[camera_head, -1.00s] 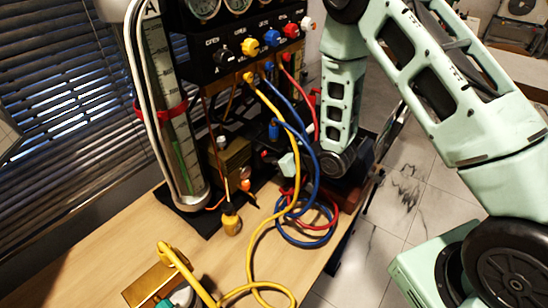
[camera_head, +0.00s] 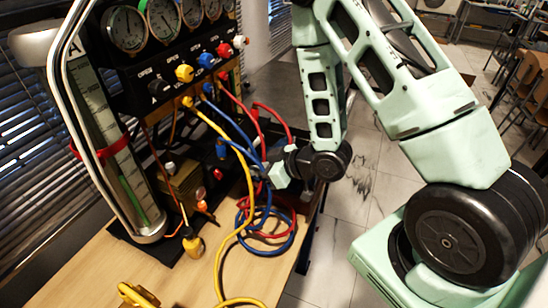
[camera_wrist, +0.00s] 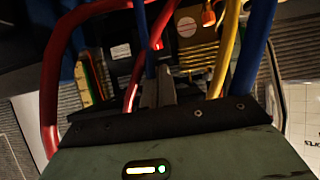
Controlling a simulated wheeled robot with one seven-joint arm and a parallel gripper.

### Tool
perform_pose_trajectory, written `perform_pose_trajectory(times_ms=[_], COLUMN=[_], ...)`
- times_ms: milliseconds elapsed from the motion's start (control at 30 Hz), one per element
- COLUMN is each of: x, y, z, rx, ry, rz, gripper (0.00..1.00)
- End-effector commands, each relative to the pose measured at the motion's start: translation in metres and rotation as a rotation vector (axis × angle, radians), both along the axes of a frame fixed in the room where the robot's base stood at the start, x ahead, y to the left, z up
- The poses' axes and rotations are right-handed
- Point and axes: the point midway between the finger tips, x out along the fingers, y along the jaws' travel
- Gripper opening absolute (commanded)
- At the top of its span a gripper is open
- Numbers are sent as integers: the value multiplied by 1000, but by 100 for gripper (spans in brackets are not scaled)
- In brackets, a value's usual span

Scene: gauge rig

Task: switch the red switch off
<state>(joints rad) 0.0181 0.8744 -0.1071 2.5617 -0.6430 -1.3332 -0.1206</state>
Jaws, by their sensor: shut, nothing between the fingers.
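A small red part that looks like the red switch (camera_head: 217,173) shows on a dark box low on the rig, right of the brass block. In the wrist view a lit red spot (camera_wrist: 158,45) shows just beyond the fingertips, partly hidden by hoses; it appears to be the same switch. Whether it is on or off I cannot tell for sure. My gripper (camera_wrist: 158,90) is shut and empty, pointing at the rig among the hoses. In the head view my gripper (camera_head: 272,174) is right of the switch, its fingertips partly hidden by the blue and yellow hoses.
A yellow hose (camera_head: 247,190), a blue hose (camera_head: 265,215) and a red hose (camera_head: 238,98) hang around my gripper. A brass block (camera_head: 184,182) and a glass column (camera_head: 105,125) stand left. Gauges and coloured knobs sit above.

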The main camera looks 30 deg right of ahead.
Motion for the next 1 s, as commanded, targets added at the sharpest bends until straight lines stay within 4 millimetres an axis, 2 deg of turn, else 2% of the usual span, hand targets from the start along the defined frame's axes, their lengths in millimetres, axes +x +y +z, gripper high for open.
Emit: perform_pose_trajectory(times_ms=[33, 467, 700, 1000], x=[-3, -29, -38, -38], y=[-2, -20, -25, -26], z=[8, 25, 27, 26], rx=[-1, 0, 0, 0], ry=[5, 2, 0, -1], rz=[-1, 0, 0, 0], gripper=[0, 0, 0, 0])
